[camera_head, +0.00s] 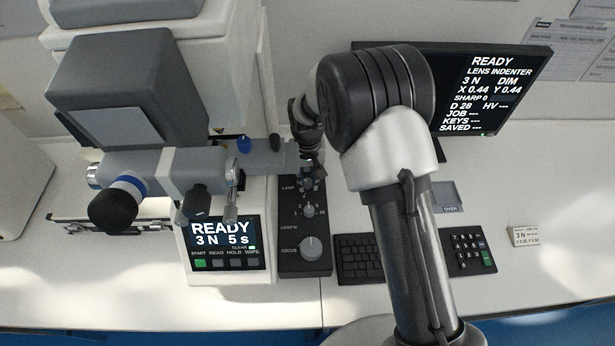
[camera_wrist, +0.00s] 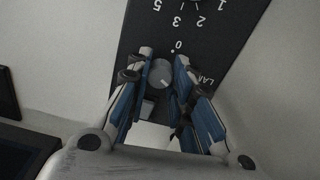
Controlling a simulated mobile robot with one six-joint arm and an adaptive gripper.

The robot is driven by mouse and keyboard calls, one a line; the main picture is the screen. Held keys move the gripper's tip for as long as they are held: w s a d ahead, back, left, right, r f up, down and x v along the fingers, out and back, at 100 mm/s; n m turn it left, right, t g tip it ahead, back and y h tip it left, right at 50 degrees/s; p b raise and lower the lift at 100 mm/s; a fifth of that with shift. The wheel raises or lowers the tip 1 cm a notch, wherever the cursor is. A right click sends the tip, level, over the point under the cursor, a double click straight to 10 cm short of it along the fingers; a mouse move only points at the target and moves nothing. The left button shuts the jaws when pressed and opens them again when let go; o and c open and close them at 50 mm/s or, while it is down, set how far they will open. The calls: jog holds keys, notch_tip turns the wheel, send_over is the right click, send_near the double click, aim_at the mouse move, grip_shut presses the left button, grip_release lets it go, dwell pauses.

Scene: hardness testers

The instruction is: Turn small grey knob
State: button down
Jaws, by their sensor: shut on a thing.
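The small grey knob (camera_wrist: 160,73) is a short round knob with a pale mark on its face, beside partly hidden lettering that starts "LA". It sits on the dark control panel (camera_wrist: 215,50). In the wrist view, my gripper (camera_wrist: 161,71) has one blue-sided finger on each side of the knob and is shut on it. In the head view, my gripper (camera_head: 309,172) is over the upper part of the panel (camera_head: 290,262), at the lamp control. My gripper and wrist cover much of that area there.
Below on the panel are a small load knob (camera_head: 309,210) and a larger focus knob (camera_head: 310,247). The tester's eyepiece arm (camera_head: 150,170) is close at left. A monitor (camera_head: 490,90), keyboard (camera_head: 358,258) and keypad (camera_head: 470,250) are at right.

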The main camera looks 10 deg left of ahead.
jog(key=m, duration=0.6)
jog(key=shift+p, duration=0.3)
jog(key=m, duration=0.6)
dwell(0.4)
jog(key=c, duration=1.4)
grip_release()
